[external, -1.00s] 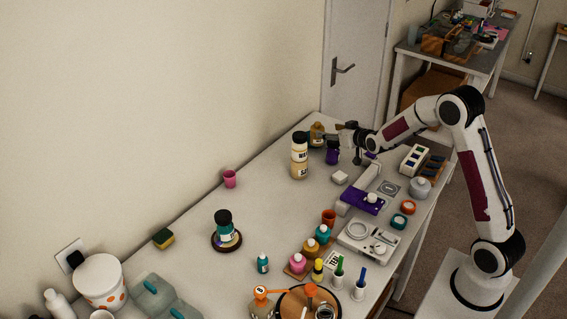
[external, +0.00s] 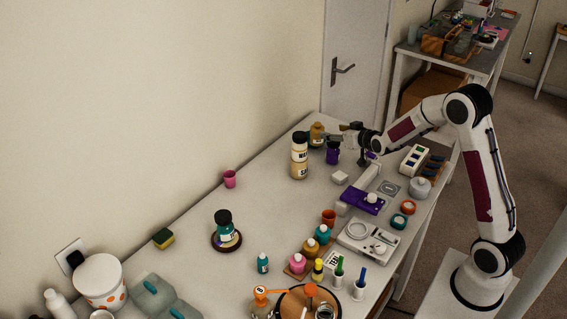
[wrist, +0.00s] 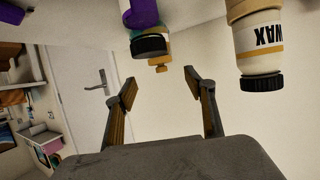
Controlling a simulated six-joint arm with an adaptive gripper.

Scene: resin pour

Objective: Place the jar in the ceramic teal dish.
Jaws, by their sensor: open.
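My gripper (external: 343,132) is open and empty above the far end of the bench; its two fingers show apart in the wrist view (wrist: 160,88). Just below it stands a small purple jar with a black lid (external: 333,154), which also shows in the wrist view (wrist: 140,12), beyond the fingertips and not touched. A pale grey lidded jar (external: 420,188) stands near the right edge; I cannot tell which jar is meant. A small round teal piece (external: 399,221) lies in front of it; I cannot tell whether this is the dish.
A tall wax bottle (external: 299,163) and an amber bottle (external: 317,134) stand close to the gripper. A dark-capped bottle (external: 225,228) stands on a brown coaster. The bench's left middle is mostly clear.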

